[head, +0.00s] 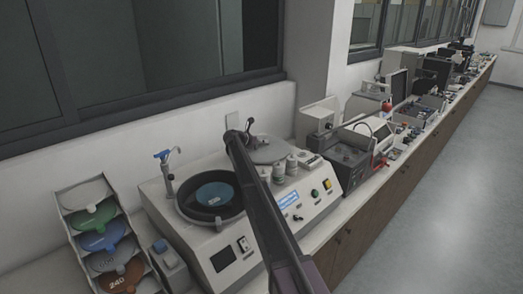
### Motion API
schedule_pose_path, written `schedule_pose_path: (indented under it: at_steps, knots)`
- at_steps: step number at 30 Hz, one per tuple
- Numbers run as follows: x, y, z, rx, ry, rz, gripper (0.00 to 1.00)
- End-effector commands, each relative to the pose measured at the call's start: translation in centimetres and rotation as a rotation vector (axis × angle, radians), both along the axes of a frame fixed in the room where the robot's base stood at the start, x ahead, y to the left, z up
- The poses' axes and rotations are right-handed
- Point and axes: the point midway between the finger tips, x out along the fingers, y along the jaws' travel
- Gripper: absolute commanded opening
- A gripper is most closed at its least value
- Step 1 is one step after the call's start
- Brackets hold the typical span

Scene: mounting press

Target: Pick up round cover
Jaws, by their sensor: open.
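The long dark arm link (265,205) crossing the machine is mine; my gripper itself cannot be made out. No part is plainly recognisable as the round cover. A flat, pale grey round piece (268,150) lies on the right side of a two-station bench machine (205,245), partly behind my arm. It may be a cover or a wheel; I cannot tell. On the left side, a dark round bowl (184,212) holds a blue disc (214,193). Part of the machine is hidden by my arm.
A rack of coloured discs (100,240) stands at the left. Grey instruments (345,157) and several smaller items crowd the long counter to the right. A wall and window frame run behind it. The grey floor (450,190) at the right is clear.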

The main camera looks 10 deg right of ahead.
Motion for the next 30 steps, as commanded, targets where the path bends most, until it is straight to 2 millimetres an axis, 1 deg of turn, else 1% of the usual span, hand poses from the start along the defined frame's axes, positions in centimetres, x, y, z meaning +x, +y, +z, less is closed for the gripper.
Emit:
schedule_pose_path:
  at_steps: [5,6,8,9,11,12,13,25,30]
  knots:
    - [0.0,0.06,0.0,0.0,0.0,0.0,0.65]
    - [0.0,0.06,0.0,0.0,0.0,0.0,0.62]
    - [0.0,0.07,0.0,0.0,0.0,0.0,0.45]
    - [-0.01,0.13,0.0,0.0,0.0,0.001,0.33]
    - [0.0,0.23,0.0,0.0,0.001,0.001,0.15]
    - [0.0,0.23,0.0,-0.001,0.0,0.001,0.03]
    - [0.0,0.23,0.0,0.0,0.001,0.001,0.0]
    - [0.0,0.2,0.07,-0.001,0.0,0.001,0.0]
    - [0.0,0.19,0.47,-0.001,0.0,0.001,0.0]
